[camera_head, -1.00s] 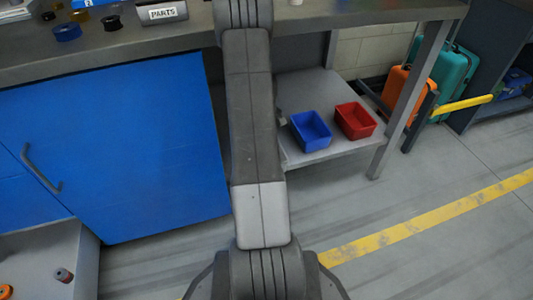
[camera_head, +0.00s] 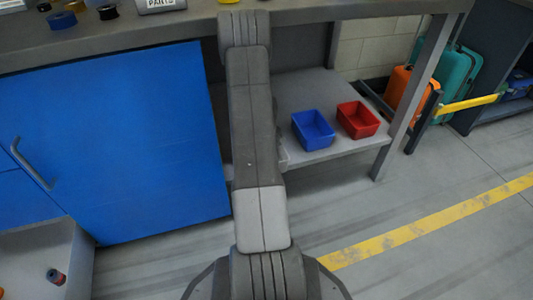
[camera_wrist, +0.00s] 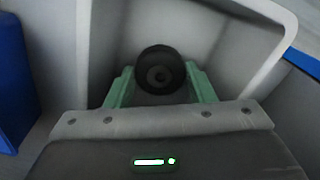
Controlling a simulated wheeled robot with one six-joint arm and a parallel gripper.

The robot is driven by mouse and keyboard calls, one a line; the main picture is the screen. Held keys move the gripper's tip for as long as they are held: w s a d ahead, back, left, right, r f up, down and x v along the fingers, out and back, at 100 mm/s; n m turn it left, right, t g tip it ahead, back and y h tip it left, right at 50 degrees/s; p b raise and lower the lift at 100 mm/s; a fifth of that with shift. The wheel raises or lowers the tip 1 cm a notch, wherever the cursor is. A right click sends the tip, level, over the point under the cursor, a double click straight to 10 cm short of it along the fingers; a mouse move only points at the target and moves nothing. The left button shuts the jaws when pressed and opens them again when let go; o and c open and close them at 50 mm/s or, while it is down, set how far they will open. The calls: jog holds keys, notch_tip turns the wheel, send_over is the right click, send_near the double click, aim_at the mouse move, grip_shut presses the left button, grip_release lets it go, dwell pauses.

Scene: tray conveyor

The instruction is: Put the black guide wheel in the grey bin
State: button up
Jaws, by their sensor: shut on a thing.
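The black guide wheel (camera_wrist: 161,70) is round with a centre hole and sits between the green fingers of my gripper (camera_wrist: 160,84) in the wrist view. My gripper is shut on it. A pale grey, box-like container (camera_wrist: 208,45) with a raised rim lies beyond and around the wheel in the wrist view; it looks like the grey bin, but I cannot be sure. How far the wheel is above its floor is hard to tell. In the head view my arm hides the gripper and wheel.
A blue bin (camera_head: 313,130) and a red bin (camera_head: 358,119) stand on the low shelf. The bench top (camera_head: 100,45) holds small round parts and a PARTS box (camera_head: 163,5).

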jog(key=o, duration=0.7)
jog(key=shift+f, duration=0.1)
notch_tip(320, 180, up, 12)
jog(key=p, duration=0.4)
